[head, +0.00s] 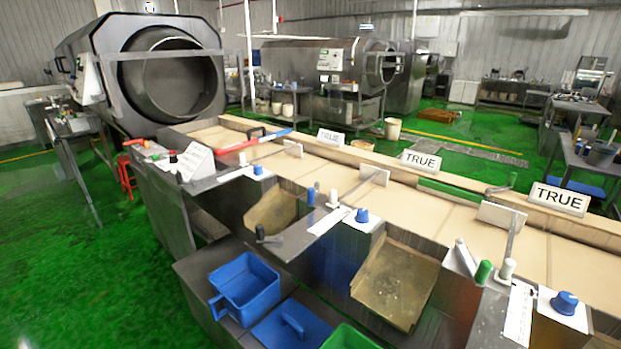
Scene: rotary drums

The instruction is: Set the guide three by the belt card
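A tan conveyor belt (425,213) runs from the upper left to the lower right. Three pale guide plates stand at it: a far one (292,148), a middle one (375,175) and a near one (502,215). The middle and near plates have grey arms slanting from them. I cannot read which is number three. A white card (195,161) with small unreadable print leans at the belt's left end; I cannot tell whether it is the belt card. Three signs reading TRUE stand along the far rail, the nearest being the largest (559,199). My gripper is not in view.
Blue knobs, the nearest (565,303) at lower right, and upright handles line the near side. Tan chutes (397,283) slope below it. A blue scoop-like bin (246,288) and blue lid (292,328) sit in front. A large drum (170,82) stands behind. Green floor at left is open.

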